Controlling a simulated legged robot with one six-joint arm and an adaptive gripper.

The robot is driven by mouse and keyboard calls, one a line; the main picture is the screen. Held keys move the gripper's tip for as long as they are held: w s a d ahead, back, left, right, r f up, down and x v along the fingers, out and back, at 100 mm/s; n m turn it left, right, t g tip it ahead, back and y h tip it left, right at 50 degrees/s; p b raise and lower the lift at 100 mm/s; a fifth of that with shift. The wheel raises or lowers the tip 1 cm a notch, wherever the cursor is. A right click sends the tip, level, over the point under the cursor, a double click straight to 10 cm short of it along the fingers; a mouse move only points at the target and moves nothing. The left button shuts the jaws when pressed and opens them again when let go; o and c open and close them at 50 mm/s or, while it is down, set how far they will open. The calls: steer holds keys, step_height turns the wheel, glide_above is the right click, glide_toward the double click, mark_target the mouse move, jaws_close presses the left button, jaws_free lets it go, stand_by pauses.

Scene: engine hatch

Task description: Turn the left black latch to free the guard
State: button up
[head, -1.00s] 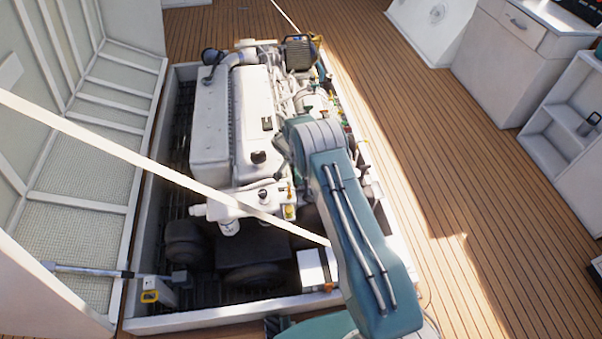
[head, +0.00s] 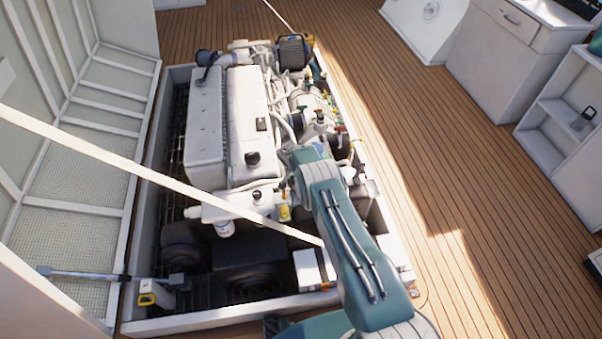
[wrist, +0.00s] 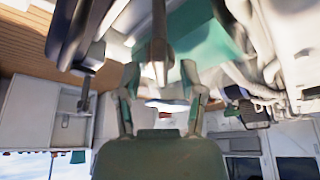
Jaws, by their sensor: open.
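The white engine (head: 240,120) sits in the open hatch in the head view. My teal arm reaches over its right side, and my gripper is hidden behind the arm there. In the wrist view my gripper (wrist: 160,92) is open, its two fingers apart with nothing seen held. A brown-grey bar (wrist: 159,45) and a flat green surface (wrist: 207,30) show beyond the fingers, close to the lens and blurred. I cannot make out the left black latch or the guard for certain in either view.
A hatch rim (head: 230,322) surrounds the engine. A raised lid (head: 75,170) stands at the left, with a pale strut (head: 150,165) crossing in front. Pale pipes (wrist: 262,70) are close at the right in the wrist view. The wooden deck (head: 450,200) at right is clear.

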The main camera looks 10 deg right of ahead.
steer(key=shift+a, duration=0.2)
jaws_close()
steer(key=shift+d+n, duration=0.1)
steer(key=shift+n, duration=0.3)
steer(key=n+t+y, duration=0.1)
steer(key=n, duration=0.2)
steer(key=shift+n+y, duration=0.9)
steer(key=shift+n, duration=1.7)
jaws_free()
